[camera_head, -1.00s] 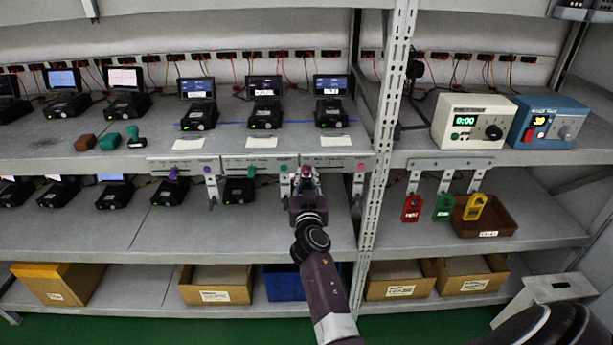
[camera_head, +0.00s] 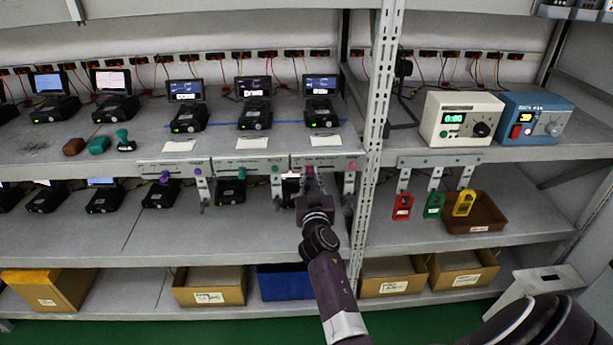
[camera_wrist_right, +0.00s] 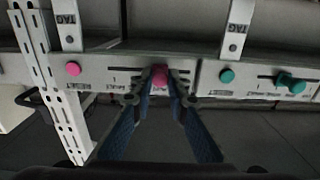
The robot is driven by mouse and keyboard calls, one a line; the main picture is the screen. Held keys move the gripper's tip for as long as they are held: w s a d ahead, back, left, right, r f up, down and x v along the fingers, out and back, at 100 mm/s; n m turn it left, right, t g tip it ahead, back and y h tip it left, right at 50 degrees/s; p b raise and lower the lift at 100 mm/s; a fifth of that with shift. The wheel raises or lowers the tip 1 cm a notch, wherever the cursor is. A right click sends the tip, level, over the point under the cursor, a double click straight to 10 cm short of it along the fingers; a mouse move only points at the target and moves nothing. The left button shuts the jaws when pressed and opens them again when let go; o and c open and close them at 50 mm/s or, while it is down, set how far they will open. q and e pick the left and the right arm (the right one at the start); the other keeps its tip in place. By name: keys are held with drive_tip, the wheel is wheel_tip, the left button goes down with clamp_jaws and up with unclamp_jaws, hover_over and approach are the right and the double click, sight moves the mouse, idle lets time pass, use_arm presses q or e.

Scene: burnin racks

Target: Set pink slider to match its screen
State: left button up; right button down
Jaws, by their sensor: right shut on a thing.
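The pink slider (camera_head: 309,170) sits in the slot of the right-hand panel (camera_head: 330,163) on the shelf's front edge. A round pink button (camera_head: 351,165) is at the panel's right end. The screen (camera_head: 321,85) behind this panel is lit, with text too small to read. My left gripper is not in view.
A panel with a teal slider (camera_head: 242,172) and one with a purple slider (camera_head: 165,176) are to the left. Hanging tags (camera_head: 277,190) flank the panels. A perforated post (camera_head: 373,130) stands close on the right. Blank cards lie behind the panels.

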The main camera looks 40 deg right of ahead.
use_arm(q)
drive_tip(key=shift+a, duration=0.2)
use_arm(e)
drive_tip(key=c, duration=1.9)
unclamp_jaws()
drive_tip(key=shift+w, duration=0.1)
drive_tip(key=v, duration=0.7)
drive_tip(key=shift+s+a, duration=0.15)
drive_tip(key=shift+s, duration=0.1)
